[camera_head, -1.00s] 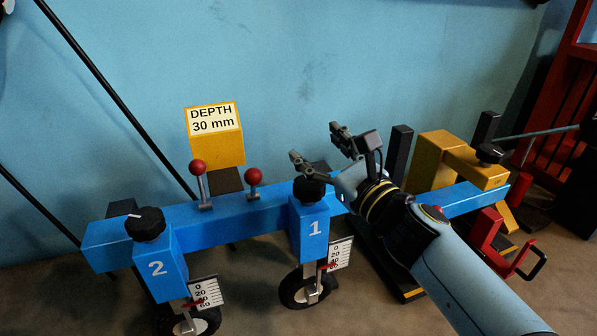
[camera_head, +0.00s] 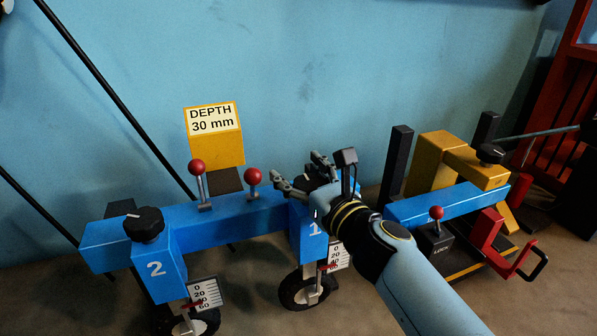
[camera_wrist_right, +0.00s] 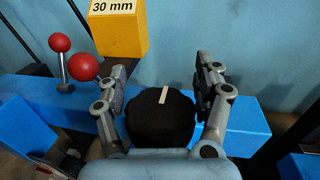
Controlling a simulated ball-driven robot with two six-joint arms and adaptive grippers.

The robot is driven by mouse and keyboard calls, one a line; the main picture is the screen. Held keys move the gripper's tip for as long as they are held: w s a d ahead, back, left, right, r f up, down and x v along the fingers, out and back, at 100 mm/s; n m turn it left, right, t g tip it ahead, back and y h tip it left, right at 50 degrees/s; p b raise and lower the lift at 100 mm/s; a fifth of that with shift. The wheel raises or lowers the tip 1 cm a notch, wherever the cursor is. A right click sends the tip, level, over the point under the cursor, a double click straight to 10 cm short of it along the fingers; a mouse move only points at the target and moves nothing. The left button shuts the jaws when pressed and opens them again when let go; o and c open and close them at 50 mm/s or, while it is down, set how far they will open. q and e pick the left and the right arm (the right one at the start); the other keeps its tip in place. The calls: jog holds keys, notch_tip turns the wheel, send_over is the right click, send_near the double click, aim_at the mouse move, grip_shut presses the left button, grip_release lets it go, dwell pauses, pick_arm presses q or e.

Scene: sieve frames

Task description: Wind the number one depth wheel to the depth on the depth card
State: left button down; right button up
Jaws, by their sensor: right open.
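The number one depth wheel (camera_wrist_right: 160,122) is a black ribbed knob with a white mark, on the blue post marked 1 (camera_head: 308,247). In the right wrist view it sits between the fingers of my right gripper (camera_wrist_right: 164,80), which is open, with a finger on each side. In the head view my right gripper (camera_head: 298,172) mostly hides the knob. The depth card (camera_head: 212,118) on a yellow block reads DEPTH 30 mm. The scale (camera_head: 341,254) below post 1 is partly hidden by my arm, and its exact reading is too small to tell. My left gripper is out of view.
Two red-balled levers (camera_head: 197,168) stand on the blue beam (camera_head: 228,222) left of post 1. A second black knob (camera_head: 145,224) tops the post marked 2 (camera_head: 159,268). A red-balled LOCK lever (camera_head: 436,213) and a yellow frame (camera_head: 440,155) stand to the right.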

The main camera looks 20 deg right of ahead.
jog(key=shift+w, duration=0.15)
jog(key=shift+c, duration=0.4)
jog(key=c, duration=1.1)
jog(key=shift+a+f, duration=0.1)
grip_shut()
